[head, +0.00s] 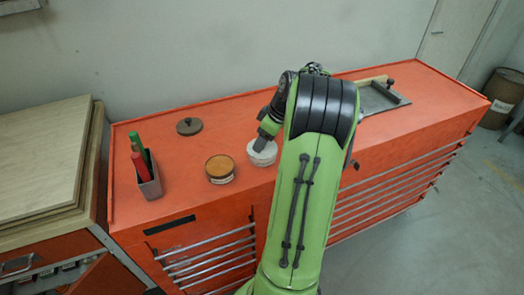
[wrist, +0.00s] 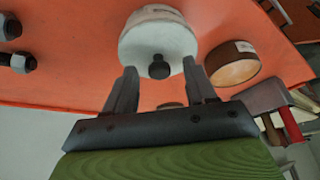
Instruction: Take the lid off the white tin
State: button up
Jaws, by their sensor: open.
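The white tin (head: 262,154) stands on the orange cabinet top, partly hidden by my arm in the head view. In the wrist view its white lid (wrist: 140,42) is on it, with a small black knob (wrist: 158,68) in the middle. My gripper (wrist: 161,72) is open and empty, its fingers pointing at the lid. The fingertips appear on either side of the knob, apart from it; I cannot tell how far above the lid they are. In the head view my gripper (head: 264,141) is right over the tin.
An orange-brown tin (head: 220,169) stands close to the left. A dark knobbed lid (head: 189,126) lies behind it. A holder (head: 150,181) with red and green markers is further left. A tray (head: 378,99) lies at the right. Dark bolt-like pieces (wrist: 20,62) show in the wrist view.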

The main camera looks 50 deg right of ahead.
jog(key=shift+w+f, duration=0.15)
jog(key=shift+f, duration=0.05)
jog(key=shift+c, duration=0.3)
jog(key=shift+r, duration=0.1)
grip_shut()
